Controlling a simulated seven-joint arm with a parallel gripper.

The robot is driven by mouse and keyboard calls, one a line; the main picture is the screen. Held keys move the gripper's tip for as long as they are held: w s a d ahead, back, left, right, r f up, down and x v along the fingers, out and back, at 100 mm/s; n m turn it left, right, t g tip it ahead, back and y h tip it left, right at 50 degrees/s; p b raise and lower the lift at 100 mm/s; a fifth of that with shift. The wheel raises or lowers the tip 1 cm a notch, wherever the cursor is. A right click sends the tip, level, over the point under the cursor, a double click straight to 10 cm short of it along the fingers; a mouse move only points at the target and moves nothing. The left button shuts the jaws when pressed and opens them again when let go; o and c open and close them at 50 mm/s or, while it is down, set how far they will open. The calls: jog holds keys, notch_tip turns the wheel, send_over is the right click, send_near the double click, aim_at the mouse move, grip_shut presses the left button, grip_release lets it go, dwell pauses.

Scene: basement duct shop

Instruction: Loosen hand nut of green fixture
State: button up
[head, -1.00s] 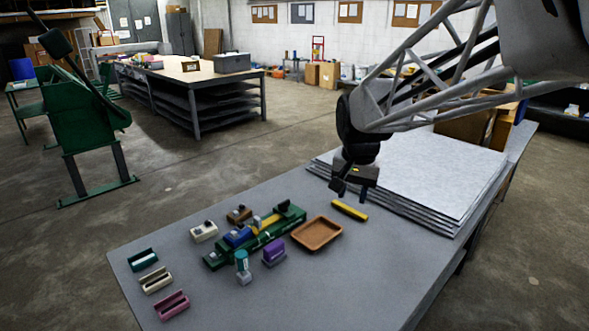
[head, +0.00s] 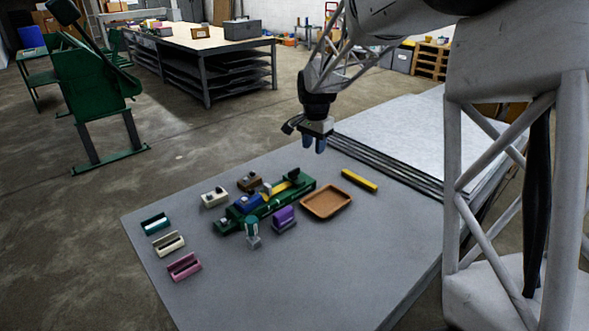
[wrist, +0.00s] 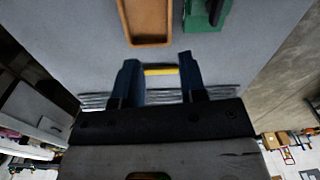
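The green fixture (head: 303,185) lies on the grey workbench, with a blue block (head: 248,203) and a yellow strip (head: 281,188) on it. A dark knob-like part (head: 294,174) stands at its far right end; I cannot tell for sure whether this is the hand nut. In the wrist view, one end of the green fixture (wrist: 197,19) shows at the top, with a dark part beside it. My gripper (head: 314,147) hangs above the bench, beyond and right of the fixture's far end. In the wrist view, its fingers (wrist: 158,60) are apart with nothing held between them.
A brown tray (head: 326,216) and yellow bar (head: 359,180) lie right of the fixture. White (head: 214,198), brown (head: 249,182), purple (head: 284,218) and teal-topped (head: 252,230) pieces stand close around it. Small teal, cream and pink holders (head: 184,266) sit left. Stacked sheets (head: 420,125) fill the right.

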jog(key=m, duration=0.2)
send_over(294, 170)
notch_tip(294, 170, down, 8)
jog(key=shift+w+r, duration=0.15)
jog(key=shift+r, duration=0.1)
jog(key=shift+f, duration=3.9)
jog(key=shift+c, duration=0.4)
grip_shut()
